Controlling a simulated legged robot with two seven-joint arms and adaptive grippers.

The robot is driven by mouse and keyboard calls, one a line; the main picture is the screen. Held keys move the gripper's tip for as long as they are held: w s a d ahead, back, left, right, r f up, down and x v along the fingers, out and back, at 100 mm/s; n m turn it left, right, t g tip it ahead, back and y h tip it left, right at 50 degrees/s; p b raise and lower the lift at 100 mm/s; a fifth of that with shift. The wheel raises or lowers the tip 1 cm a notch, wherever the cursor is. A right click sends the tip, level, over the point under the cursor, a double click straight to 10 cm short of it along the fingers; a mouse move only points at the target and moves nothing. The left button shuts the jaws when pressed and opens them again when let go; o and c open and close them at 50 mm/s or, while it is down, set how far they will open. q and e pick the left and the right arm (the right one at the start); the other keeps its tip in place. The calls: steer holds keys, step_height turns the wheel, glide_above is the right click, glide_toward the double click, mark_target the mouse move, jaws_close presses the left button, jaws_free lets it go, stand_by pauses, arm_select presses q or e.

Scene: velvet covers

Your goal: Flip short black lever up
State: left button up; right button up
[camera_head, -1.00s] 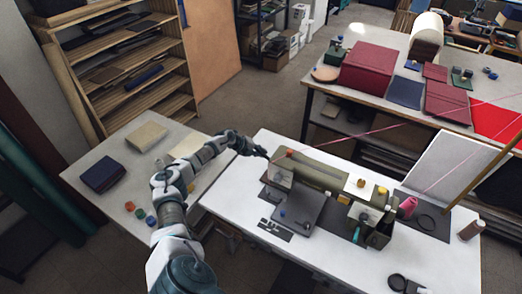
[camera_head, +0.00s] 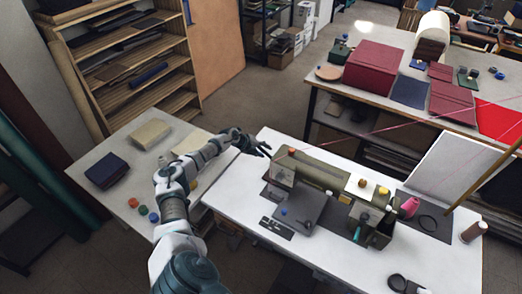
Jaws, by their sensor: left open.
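An olive-green machine (camera_head: 322,174), like a sewing machine, stands on the white table. A short black lever cannot be made out on it at this size. My left gripper (camera_head: 267,151) is open and empty at the table's far left edge. Its fingers point toward the machine's left end block (camera_head: 282,167) and look a little apart from it. My right gripper is not in view.
A pink thread cone (camera_head: 409,207) and a brown spool (camera_head: 471,232) stand on the right. A side table (camera_head: 105,152) at left holds a dark blue box (camera_head: 107,171).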

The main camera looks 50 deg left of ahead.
arm_select(q)
steer(key=v, duration=1.1)
steer(key=shift+s+a, duration=0.15)
steer(key=shift+s, duration=0.05)
steer(key=shift+r, duration=0.15)
